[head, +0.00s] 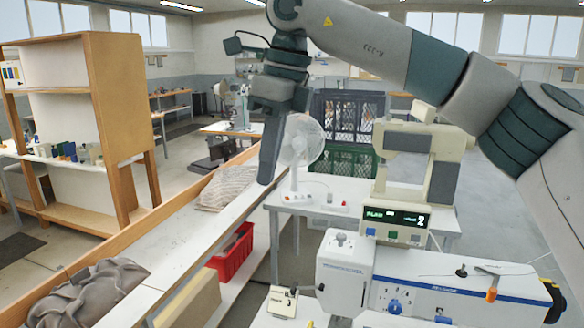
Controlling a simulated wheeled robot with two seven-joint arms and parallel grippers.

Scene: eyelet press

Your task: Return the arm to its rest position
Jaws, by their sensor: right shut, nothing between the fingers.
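My right arm comes in from the right and arches across the top of the head view. Its gripper (268,178) hangs down near the middle, pointing at the floor side of the long bench. The gripper is shut with nothing in it. It is in the air, in front of a white fan (302,140) in the picture, and I see no contact with anything. My left gripper is not in view.
A white sewing machine (440,285) fills the lower right, with a display unit (395,224) behind it. A long bench (175,250) with a wooden edge holds a grey cloth bundle (85,292). A red bin (232,254) sits below. A wooden shelf (115,110) stands left.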

